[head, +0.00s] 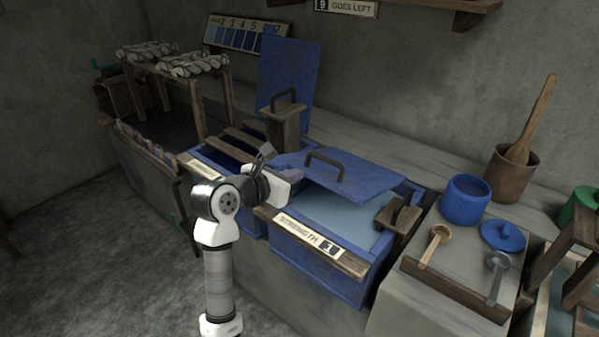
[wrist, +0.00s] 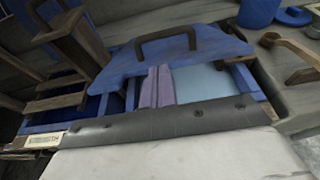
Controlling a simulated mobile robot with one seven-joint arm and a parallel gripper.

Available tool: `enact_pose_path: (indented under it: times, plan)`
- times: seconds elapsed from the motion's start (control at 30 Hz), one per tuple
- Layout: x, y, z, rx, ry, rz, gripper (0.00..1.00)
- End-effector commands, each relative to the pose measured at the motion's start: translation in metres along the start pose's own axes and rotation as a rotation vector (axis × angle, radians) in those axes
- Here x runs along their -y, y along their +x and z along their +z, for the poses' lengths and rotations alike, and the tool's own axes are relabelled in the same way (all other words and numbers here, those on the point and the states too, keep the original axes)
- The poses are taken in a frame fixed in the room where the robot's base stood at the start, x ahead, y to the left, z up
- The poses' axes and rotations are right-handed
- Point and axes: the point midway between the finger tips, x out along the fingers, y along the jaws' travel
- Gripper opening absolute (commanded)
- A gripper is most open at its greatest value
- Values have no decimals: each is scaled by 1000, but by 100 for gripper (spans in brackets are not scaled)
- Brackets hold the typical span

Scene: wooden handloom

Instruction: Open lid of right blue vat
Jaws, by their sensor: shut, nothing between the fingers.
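The right blue vat (head: 317,262) has a "STRENGTH" label on its front board and pale blue liquid inside. Its blue lid (head: 350,177), with a dark arched handle (head: 323,158), is partly raised, leaving the front of the vat uncovered. The lid also shows in the wrist view (wrist: 205,52). My gripper (wrist: 157,85) is shut and empty, its fingers reaching to the lid's near edge. Whether the tips touch the lid's underside I cannot tell. In the head view, the hand hides the fingertips at the lid's left front corner.
The left vat's lid (head: 288,75) stands upright behind a wooden block with a handle (head: 284,122). A small wooden block (head: 399,216) sits at the right vat's right edge. A blue pot (head: 465,200) and ladles (head: 434,246) lie further right. Open floor is at the left.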

Motion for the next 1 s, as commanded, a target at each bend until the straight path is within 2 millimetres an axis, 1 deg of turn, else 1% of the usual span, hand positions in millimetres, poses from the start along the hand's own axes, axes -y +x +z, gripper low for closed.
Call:
enact_pose_path:
  times: [0.03, 0.2, 0.3, 0.43, 0.6, 1.0]
  plan:
    - [2, 10, 2, -1, 0, -5, 0]
    - [2, 42, 2, 0, -2, -5, 0]
    - [2, 58, 2, 1, -1, -4, 0]
    - [2, 74, 2, 2, 0, -4, 0]
    - [1, 83, 1, 3, 0, -1, 0]
    - [1, 83, 3, 1, 1, -1, 0]
